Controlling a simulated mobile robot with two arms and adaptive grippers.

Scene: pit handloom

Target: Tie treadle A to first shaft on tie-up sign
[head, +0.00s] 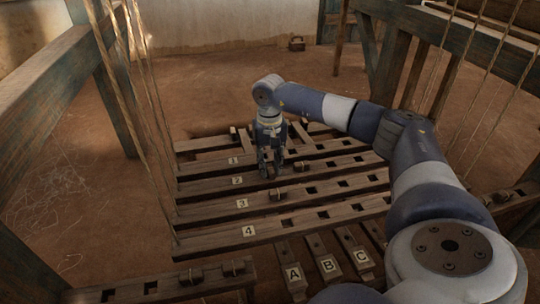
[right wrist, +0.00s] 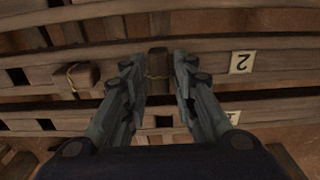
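My right gripper (head: 270,172) points down at the slotted bar labelled 2 (head: 336,161). In the right wrist view its fingers (right wrist: 160,75) are closed close on both sides of a small wooden peg (right wrist: 158,56) with a cord round it. The peg is at the bar labelled 2; how deep it sits is hidden. The bar labelled 1 (head: 305,152) lies behind, toward the wall. Treadle A (head: 293,272) is at the front, its label facing up. I see no tie-up sign. My left gripper is out of view.
Another corded peg (head: 302,166) sits on bar 2, also visible in the right wrist view (right wrist: 80,78). A peg (head: 277,194) is on bar 3. Treadles B (head: 328,263) and C (head: 360,257) lie beside A. Hanging ropes (head: 150,100) and loom posts (head: 118,105) flank the bars.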

